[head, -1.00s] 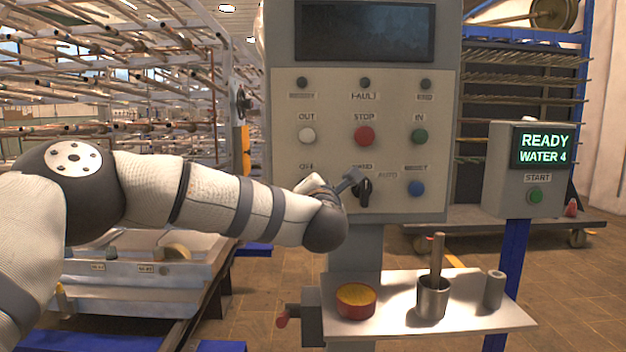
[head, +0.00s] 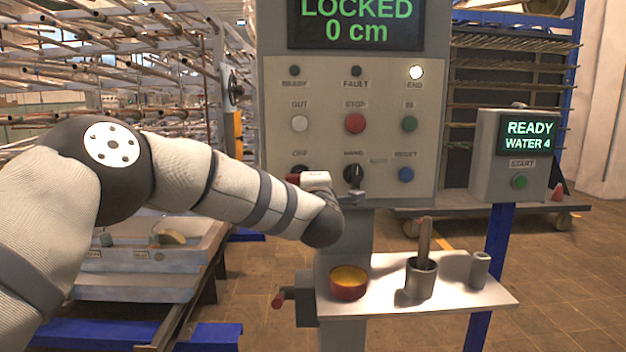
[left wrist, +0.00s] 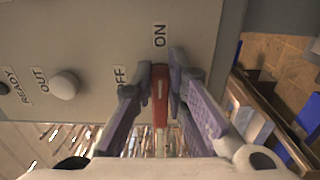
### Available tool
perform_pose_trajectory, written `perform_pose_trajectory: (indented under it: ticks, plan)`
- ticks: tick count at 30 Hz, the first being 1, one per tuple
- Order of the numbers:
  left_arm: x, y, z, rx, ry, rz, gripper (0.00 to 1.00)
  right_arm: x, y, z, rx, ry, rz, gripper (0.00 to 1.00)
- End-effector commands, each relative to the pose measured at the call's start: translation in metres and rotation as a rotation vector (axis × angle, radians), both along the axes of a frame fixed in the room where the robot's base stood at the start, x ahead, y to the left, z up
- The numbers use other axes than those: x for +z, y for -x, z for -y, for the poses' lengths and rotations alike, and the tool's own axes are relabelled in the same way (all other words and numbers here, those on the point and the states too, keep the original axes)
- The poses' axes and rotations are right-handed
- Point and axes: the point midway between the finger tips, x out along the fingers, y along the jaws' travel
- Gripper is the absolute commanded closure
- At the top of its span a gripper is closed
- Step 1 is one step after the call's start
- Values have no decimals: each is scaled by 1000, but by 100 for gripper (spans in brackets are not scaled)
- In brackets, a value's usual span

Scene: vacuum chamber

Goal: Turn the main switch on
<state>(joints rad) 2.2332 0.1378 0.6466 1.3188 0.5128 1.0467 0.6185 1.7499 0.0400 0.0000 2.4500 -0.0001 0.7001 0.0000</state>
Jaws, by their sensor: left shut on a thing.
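The main switch (left wrist: 160,95) is a red handle on the grey panel. In the left wrist view it stands between the two purple fingers of my left gripper (left wrist: 155,82), which is shut on it. The handle lines up with the "ON" label (left wrist: 160,35); the "OFF" label (left wrist: 120,76) is beside the left finger, partly covered. In the head view, a bit of red shows left of my white gripper body, which hides most of the switch. The display (head: 355,22) is lit with "LOCKED 0 cm". My right gripper is not in view.
The END lamp (head: 416,72) glows white. STOP (head: 355,123), IN, OUT and RESET buttons and a black selector (head: 353,175) are close by. Below, a shelf (head: 455,293) holds a red tin, a cup with a stick and a grey cylinder. A START box (head: 515,155) stands right.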

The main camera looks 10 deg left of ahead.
Motion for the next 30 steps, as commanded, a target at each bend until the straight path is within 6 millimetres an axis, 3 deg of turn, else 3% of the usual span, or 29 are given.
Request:
perform_pose_trajectory:
  ticks: [17,18,20,30]
  plan:
    - [1,0,-1,1,-26,-4,100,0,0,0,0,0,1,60]
    - [1,0,-1,1,-26,-4,78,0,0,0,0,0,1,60]
    - [0,0,0,1,-25,-5,67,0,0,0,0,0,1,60]
    - [0,4,1,0,-23,-7,67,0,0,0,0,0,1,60]
